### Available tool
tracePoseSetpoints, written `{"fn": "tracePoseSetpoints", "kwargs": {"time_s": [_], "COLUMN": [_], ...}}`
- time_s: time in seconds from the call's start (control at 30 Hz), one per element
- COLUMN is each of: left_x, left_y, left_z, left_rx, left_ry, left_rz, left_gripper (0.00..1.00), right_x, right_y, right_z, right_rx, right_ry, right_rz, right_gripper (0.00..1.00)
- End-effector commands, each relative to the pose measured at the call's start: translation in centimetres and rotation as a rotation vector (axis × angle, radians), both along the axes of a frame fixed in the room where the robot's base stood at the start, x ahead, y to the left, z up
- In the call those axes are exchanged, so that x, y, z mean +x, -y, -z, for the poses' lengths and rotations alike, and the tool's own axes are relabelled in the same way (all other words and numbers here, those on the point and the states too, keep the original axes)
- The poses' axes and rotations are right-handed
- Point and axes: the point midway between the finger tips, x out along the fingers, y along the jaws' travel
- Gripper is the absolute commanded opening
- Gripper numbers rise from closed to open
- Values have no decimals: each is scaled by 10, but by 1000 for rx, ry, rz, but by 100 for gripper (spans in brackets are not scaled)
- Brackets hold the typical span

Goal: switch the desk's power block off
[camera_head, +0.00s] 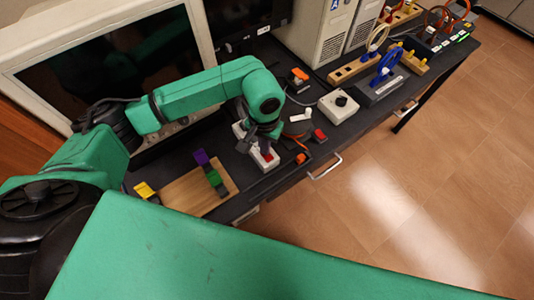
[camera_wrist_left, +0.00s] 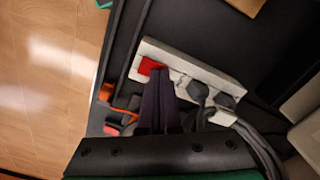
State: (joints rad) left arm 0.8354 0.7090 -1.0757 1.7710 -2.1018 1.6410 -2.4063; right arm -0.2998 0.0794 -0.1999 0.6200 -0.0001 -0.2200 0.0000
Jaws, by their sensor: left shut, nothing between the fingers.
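The power block is a white strip on the dark desk, and its end (camera_head: 264,164) shows below my left gripper (camera_head: 265,146) in the head view. In the left wrist view the power block (camera_wrist_left: 210,74) lies at a slant, with a red switch (camera_wrist_left: 150,66) at its left end and grey plugs (camera_wrist_left: 198,92) in its sockets. My left gripper (camera_wrist_left: 160,78) is shut and empty, its tips over the block just right of the red switch. I cannot tell whether they touch it, or which way the switch is set. My right gripper is not in view.
A wooden board (camera_head: 190,192) with coloured blocks lies left of the power block. A monitor (camera_head: 105,70) stands behind. A white box with a knob (camera_head: 338,106), orange items and cables lie to the right. The desk edge has a metal handle (camera_head: 326,167); open floor lies beyond.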

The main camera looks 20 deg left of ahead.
Motion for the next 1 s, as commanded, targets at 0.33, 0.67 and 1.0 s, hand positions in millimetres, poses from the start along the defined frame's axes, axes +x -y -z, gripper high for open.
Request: {"fn": "tracePoseSetpoints", "kwargs": {"time_s": [0.33, 0.67, 1.0], "left_x": [0, 0, 0], "left_y": [0, 0, 0], "left_z": [-12, -45, -69], "left_rx": [1, 2, 1], "left_ry": [0, 1, 0], "left_rz": [1, -1, 0], "left_gripper": [0, 0, 0], "right_x": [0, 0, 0], "right_y": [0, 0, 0], "right_z": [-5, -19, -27], "right_rx": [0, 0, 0], "right_ry": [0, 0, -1], "right_rz": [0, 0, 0], "right_gripper": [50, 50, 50]}}
